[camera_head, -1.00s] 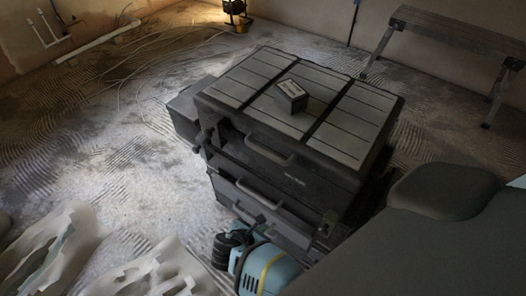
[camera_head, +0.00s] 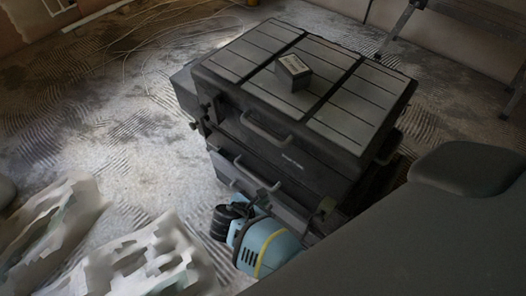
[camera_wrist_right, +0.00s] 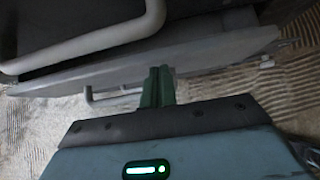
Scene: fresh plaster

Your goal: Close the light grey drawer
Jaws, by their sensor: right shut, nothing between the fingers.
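The drawer unit is a dark toolbox (camera_head: 300,90) with a slatted lid. The light grey drawer (camera_head: 292,207) is low on its front, below a darker drawer with its own handle. Its bar handle (camera_head: 258,172) faces me, and its front stands a little out past the drawer above. In the right wrist view the drawer front (camera_wrist_right: 215,48) crosses the top. My right gripper (camera_wrist_right: 158,86) is shut and empty, its green fingertips at the drawer front, right of the big handle; whether they touch is unclear. My left gripper is not seen.
A small dark box (camera_head: 293,72) lies on the lid. Torn pale sheets (camera_head: 135,265) lie at the lower left. A trestle (camera_head: 470,18) stands at back right.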

